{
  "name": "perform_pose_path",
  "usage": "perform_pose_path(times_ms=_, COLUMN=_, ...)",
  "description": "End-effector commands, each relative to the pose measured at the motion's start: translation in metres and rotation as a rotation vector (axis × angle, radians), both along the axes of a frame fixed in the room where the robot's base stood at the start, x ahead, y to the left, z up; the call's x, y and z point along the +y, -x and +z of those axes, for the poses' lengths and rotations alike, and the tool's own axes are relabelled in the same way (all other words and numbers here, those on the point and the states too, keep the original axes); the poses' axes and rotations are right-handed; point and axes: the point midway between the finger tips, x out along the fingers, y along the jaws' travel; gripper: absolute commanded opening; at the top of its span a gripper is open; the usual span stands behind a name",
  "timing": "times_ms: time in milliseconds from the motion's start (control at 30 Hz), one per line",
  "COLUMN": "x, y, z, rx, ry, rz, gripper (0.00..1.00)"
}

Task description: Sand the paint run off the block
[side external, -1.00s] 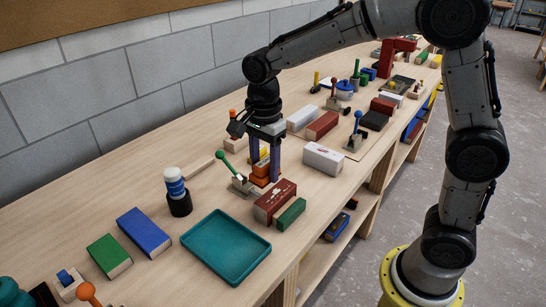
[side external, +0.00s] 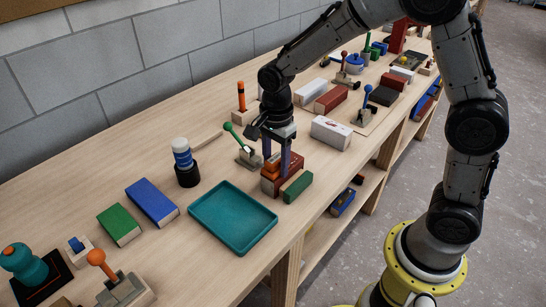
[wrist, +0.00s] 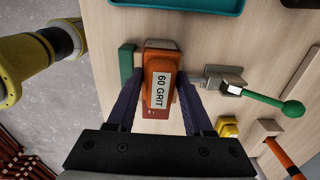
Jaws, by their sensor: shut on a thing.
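My gripper (side external: 276,160) is shut on an orange sanding block (wrist: 158,78) labelled "60 GRIT", with one finger on each side. In the side view the sanding block (side external: 272,165) sits over the top of a dark red block (side external: 288,168), apparently against it. The contact itself is not clear. The red block shows partly below the sander in the wrist view (wrist: 155,113). The paint run is hidden or too small to make out. A green-handled toggle clamp (side external: 247,157) stands beside the red block, and also shows in the wrist view (wrist: 228,82).
A green block (side external: 297,187) lies along the front side of the red block. A teal tray (side external: 233,243) lies to the left. A black-and-blue cylinder (side external: 186,172) stands behind the tray. A white block (side external: 330,132) and a blue-handled clamp (side external: 364,114) lie to the right.

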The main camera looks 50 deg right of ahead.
Motion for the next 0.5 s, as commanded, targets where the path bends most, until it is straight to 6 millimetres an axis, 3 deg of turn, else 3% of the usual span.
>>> perform_pose_path(times_ms=500, x=-0.048, y=0.002, z=-0.001, rx=0.005, ry=0.001, rz=-0.002, gripper=0.0)
